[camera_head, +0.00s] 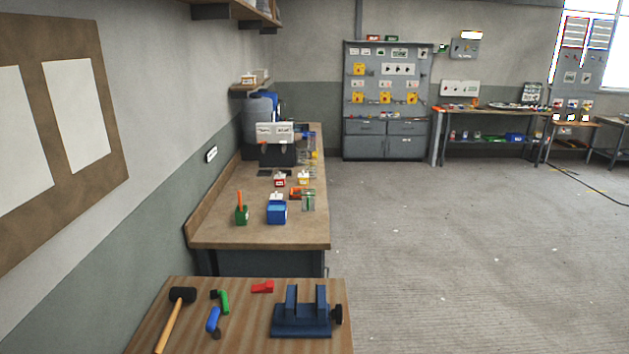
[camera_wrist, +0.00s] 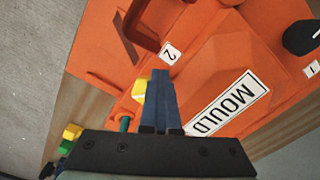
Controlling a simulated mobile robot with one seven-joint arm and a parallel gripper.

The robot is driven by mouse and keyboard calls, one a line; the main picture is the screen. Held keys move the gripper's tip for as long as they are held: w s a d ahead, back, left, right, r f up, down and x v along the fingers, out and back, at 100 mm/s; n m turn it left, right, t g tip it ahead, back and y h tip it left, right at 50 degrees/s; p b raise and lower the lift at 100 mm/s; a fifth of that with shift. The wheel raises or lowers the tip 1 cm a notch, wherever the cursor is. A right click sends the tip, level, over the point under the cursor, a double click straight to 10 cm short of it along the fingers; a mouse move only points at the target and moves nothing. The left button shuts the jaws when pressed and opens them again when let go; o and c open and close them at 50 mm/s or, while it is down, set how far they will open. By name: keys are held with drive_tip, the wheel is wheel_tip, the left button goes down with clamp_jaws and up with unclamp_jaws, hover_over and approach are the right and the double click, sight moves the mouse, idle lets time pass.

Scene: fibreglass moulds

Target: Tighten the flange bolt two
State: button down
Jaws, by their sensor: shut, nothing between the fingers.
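In the wrist view, an orange mould (camera_wrist: 205,70) with a "MOULD" label (camera_wrist: 228,104) fills most of the picture. A white tag marked 2 (camera_wrist: 171,52) lies on its flange, beside a dark red curved part (camera_wrist: 140,30). My gripper (camera_wrist: 161,75) is shut and empty, its blue-grey fingers pointing towards tag 2. A yellow piece (camera_wrist: 139,90) shows just left of the fingertips; I cannot tell whether they touch. I cannot tell which part is flange bolt two; the fingers may hide some of it. The mould and gripper do not show in the head view.
A black knob (camera_wrist: 301,38) stands near tag 1 (camera_wrist: 312,69). Yellow and green pieces (camera_wrist: 70,134) lie at lower left. In the head view, a near bench holds a mallet (camera_head: 176,312) and blue vise (camera_head: 302,318); a longer bench (camera_head: 232,228) stands behind. The right floor is clear.

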drive_tip(key=shift+r, duration=0.15)
drive_tip(key=shift+s+p, duration=0.25)
drive_tip(key=shift+p, duration=0.35)
wheel_tip(320, 180, up, 6)
drive_tip(key=p, duration=0.5)
